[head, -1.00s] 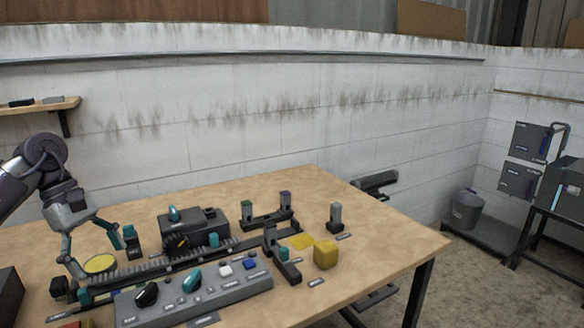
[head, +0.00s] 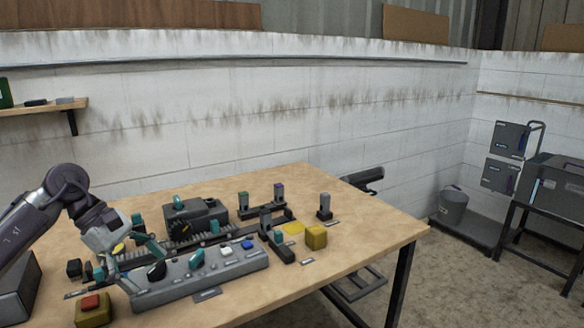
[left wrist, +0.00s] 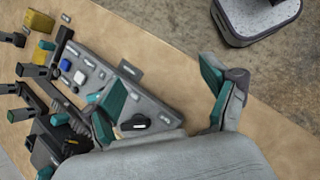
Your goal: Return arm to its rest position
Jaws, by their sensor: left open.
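My left gripper (head: 146,270) is open and empty, with its teal-tipped fingers spread at the left end of the grey control panel (head: 212,281). In the left wrist view the two fingers (left wrist: 163,85) stand wide apart, one over the panel and one over bare table. Whether they touch the panel I cannot tell. A dark knob (head: 157,271) and a teal knob (head: 197,258) are on the panel. My right gripper is not in view.
The wooden table (head: 350,240) also holds a dark machine (head: 195,217), a yellow cube (head: 316,237), a red-topped yellow box (head: 92,310) and several small posts. A shelf (head: 45,107) is on the wall. The table's right side is mostly clear.

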